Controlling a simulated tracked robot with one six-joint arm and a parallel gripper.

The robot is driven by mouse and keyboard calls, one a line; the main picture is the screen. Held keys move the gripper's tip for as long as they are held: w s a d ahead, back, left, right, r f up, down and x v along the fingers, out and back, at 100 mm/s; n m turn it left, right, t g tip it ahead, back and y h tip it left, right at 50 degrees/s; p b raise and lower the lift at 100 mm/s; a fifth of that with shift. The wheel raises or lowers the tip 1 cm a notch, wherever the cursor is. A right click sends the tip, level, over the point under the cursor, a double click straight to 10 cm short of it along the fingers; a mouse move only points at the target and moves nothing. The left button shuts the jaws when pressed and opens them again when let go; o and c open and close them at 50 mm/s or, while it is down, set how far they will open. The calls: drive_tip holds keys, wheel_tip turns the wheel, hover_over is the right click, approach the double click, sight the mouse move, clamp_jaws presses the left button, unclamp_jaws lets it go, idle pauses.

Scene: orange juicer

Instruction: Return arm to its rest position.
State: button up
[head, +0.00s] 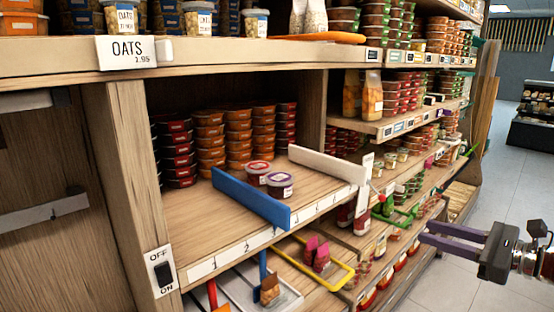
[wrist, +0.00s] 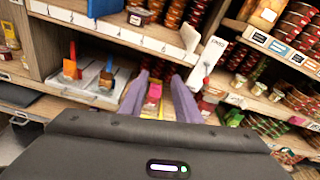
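My gripper (head: 424,232) is at the right of the head view, in front of the shelves and over the aisle, pointing left. In the wrist view, its two purple fingers (wrist: 158,78) stand apart with a gap between them. Pink-topped packs (wrist: 153,92) show through that gap, on the lower shelf beyond. I see nothing held. Most of my arm is out of the head view; only the wrist end shows at the right edge.
A wooden shelf bay (head: 195,215) holds stacked tubs, two small cups (head: 280,185), a blue divider (head: 250,198) and a white divider (head: 328,163). A yellow-framed tray (head: 345,277) lies below. Green hooks (head: 398,213) jut near my fingers. The tiled floor (head: 490,170) at right is clear.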

drive_tip(key=s+a+f+n+g+h, duration=0.3)
drive_tip(key=s+a+f+n+g, duration=0.15)
drive_tip(key=s+f+n, duration=0.25)
drive_tip(key=s+a+f+n+g+h, duration=0.4)
drive_tip(key=s+a+f+n, duration=0.15)
drive_tip(key=s+f, duration=0.2)
drive_tip(key=s+a+r+n+t+h, duration=0.2)
drive_tip(key=s+a+n, duration=0.4)
drive_tip(key=a+n, duration=0.3)
wheel_tip(320, 180, up, 2)
drive_tip(key=n+h, duration=0.1)
drive_tip(key=n, duration=0.3)
drive_tip(key=shift+s+a+h, duration=0.35)
drive_tip(key=shift+s+h, duration=0.05)
drive_tip(key=shift+c, duration=0.3)
idle(0.6)
